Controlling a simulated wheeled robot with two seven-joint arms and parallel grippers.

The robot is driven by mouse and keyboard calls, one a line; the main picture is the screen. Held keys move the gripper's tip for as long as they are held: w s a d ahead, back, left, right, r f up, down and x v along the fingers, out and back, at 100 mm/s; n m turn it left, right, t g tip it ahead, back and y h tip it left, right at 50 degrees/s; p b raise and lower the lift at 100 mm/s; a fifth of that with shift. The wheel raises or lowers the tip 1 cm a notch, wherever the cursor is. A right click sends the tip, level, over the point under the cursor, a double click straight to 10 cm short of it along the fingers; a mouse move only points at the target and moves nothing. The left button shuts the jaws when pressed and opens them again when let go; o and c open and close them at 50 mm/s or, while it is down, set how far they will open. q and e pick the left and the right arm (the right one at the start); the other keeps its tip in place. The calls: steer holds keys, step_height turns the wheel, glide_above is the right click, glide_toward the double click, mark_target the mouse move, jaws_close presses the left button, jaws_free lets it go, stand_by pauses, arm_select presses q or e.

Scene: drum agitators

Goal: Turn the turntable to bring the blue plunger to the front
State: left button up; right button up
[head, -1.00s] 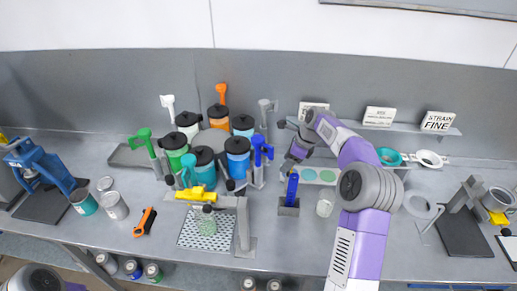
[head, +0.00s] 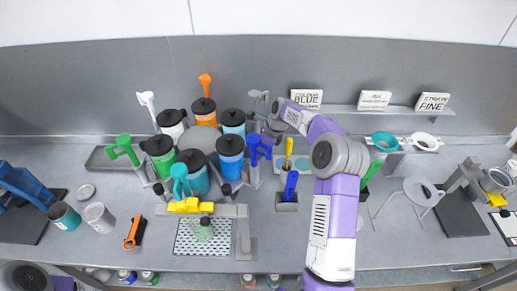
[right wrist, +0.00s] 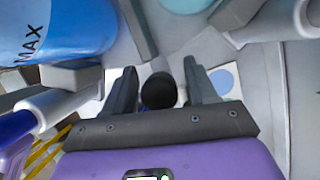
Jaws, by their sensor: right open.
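The blue plunger (head: 258,147) stands upright at the right side of the turntable (head: 203,138), beside the blue drum (head: 230,155). The teal plunger (head: 180,178) is at the front. Orange (head: 205,85), white (head: 147,103), green (head: 125,146) and grey (head: 258,98) plungers stand around the rest. My right gripper (head: 271,130) is just behind and right of the blue plunger, partly hidden by it and my arm. In the right wrist view my gripper (right wrist: 160,72) is open, with a black round knob (right wrist: 159,91) between its fingers. Contact cannot be told. My left gripper is out of view.
A yellow pointer (head: 191,206) sits on a grey frame at the front, above a perforated plate (head: 190,238). A sign shelf (head: 352,109) runs behind.

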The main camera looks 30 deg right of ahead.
steer(key=shift+w+a+f, duration=0.15)
steer(key=shift+w+f, duration=0.05)
steer(key=shift+f, duration=0.3)
steer(key=shift+s, duration=0.1)
steer(key=shift+c, duration=0.3)
steer(key=c, duration=0.5)
jaws_close()
steer(key=shift+a, duration=0.15)
